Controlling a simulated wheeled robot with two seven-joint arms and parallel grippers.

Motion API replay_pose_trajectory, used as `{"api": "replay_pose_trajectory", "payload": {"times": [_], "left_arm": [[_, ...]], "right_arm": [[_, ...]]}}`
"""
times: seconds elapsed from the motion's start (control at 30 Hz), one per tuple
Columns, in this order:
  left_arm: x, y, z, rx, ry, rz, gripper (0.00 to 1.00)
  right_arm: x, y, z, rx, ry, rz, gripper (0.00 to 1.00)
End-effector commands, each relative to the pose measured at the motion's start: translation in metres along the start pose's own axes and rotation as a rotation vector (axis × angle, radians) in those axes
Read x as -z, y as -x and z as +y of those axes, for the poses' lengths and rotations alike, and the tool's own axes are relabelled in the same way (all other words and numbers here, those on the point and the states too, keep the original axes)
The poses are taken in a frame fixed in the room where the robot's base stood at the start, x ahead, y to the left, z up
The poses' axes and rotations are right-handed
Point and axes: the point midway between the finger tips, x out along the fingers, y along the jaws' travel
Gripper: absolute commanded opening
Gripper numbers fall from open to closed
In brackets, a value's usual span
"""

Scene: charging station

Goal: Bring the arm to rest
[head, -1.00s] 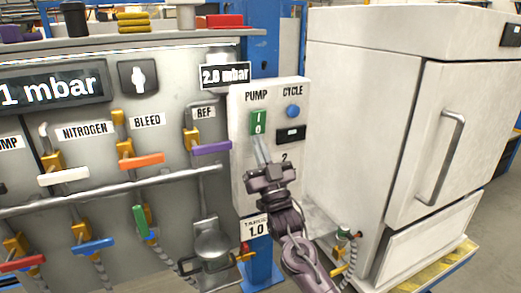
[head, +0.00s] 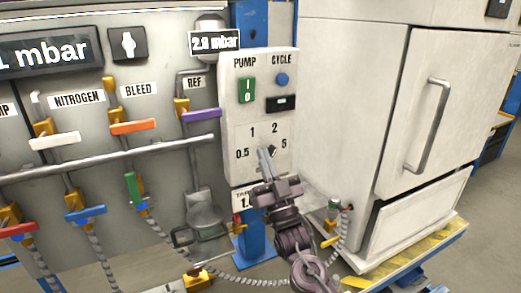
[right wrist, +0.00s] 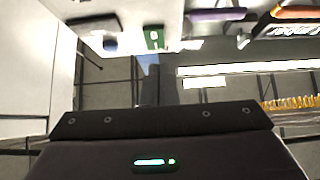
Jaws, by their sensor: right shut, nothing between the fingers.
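My right gripper (head: 266,160) is shut and empty in the head view. Its fingertips are in front of the lower part of the white control box (head: 228,110), over the dial marked 0.5, 1, 2 and 5. Whether they touch the box cannot be told. The green pump switch (head: 247,90) and blue cycle button (head: 281,80) are above the gripper. In the right wrist view the dark gripper body (right wrist: 160,125) fills the bottom, with the green switch (right wrist: 154,38) beyond it. My left gripper is not in view.
A valve panel (head: 165,65) with coloured handles and a horizontal pipe stands at the left. A large white cabinet (head: 345,100) with a handle stands at the right. A small valve and hose (head: 334,210) are near the gripper.

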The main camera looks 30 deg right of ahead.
Motion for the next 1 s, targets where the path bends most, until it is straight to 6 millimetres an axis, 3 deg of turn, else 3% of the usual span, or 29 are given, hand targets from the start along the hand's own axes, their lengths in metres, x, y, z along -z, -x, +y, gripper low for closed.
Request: {"api": "replay_pose_trajectory", "payload": {"times": [0.2, 0.67, 0.77, 0.87, 1.0], "left_arm": [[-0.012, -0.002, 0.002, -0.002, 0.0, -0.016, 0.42], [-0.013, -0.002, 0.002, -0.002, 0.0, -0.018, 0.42], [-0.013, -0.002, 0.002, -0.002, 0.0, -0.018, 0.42], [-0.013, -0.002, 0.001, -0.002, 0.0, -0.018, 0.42], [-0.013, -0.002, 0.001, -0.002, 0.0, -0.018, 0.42]], "right_arm": [[-0.001, 0.006, 0.0, 0.0, 0.0, 0.001, 0.0], [-0.002, 0.007, -0.001, -0.001, -0.001, -0.01, 0.0], [-0.013, 0.013, -0.004, -0.005, -0.006, -0.087, 0.0], [-0.036, 0.03, -0.013, -0.008, -0.014, -0.259, 0.0], [-0.076, 0.079, -0.032, 0.002, -0.015, -0.603, 0.0]]}}
